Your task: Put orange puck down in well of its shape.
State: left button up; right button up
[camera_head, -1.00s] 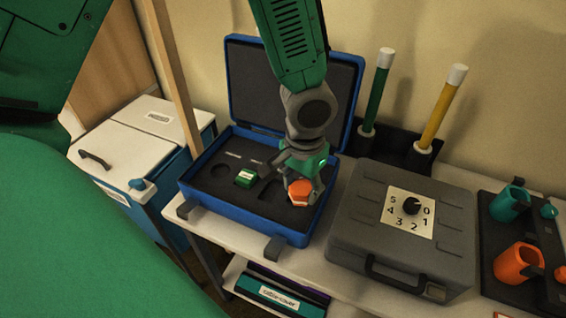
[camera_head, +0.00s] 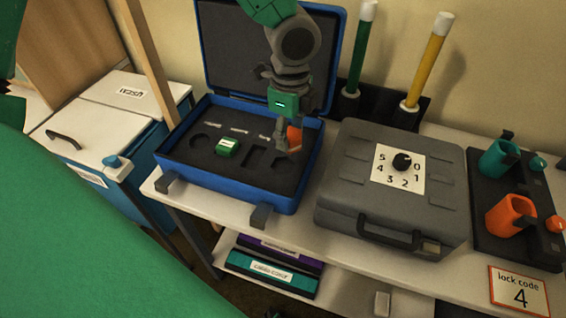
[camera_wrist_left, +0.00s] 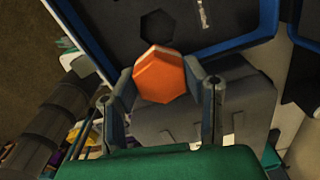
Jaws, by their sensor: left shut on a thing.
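The orange puck (camera_head: 294,137) is a six-sided block, seen face-on in the left wrist view (camera_wrist_left: 160,78). My left gripper (camera_head: 289,140) is shut on it, one finger on each side, over the right part of the open blue case (camera_head: 232,194). The gripper partly hides the puck in the head view. The case's dark foam insert (camera_head: 213,160) has several wells. A six-sided well (camera_wrist_left: 158,22) shows just beyond the puck in the left wrist view. I cannot tell the puck's exact height above the foam. My right gripper is not in view.
A green puck (camera_head: 228,147) sits in the foam. The case's raised lid (camera_head: 235,60) stands behind. A grey dial case (camera_head: 390,190) is close on the right. Green (camera_head: 361,50) and yellow (camera_head: 428,58) rods stand upright behind it.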

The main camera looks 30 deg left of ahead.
pick_arm(q)
jog(key=m, duration=0.3)
jog(key=m+p, duration=0.1)
jog(key=m, duration=0.1)
jog(key=shift+a+r+m, duration=0.3)
jog(key=shift+r, duration=0.1)
jog(key=m, duration=0.3)
jog(key=shift+a+r+p, duration=0.1)
jog(key=shift+r+p, duration=0.05)
jog(key=shift+p, duration=0.15)
jog(key=m, duration=0.4)
jog(key=m+p, duration=0.1)
jog(key=m, duration=0.1)
jog(key=shift+a+r+m, duration=0.15)
jog(key=shift+a+m, duration=0.15)
jog(key=shift+a, duration=0.1)
jog(key=shift+f+m, duration=0.2)
jog(key=shift+m, duration=0.1)
notch_tip(320, 180, down, 6)
jog(key=shift+w+f+b, duration=0.1)
jog(key=shift+b, duration=0.3)
notch_tip(320, 180, down, 3)
jog(key=shift+r, duration=0.1)
jog(key=shift+f, duration=0.35)
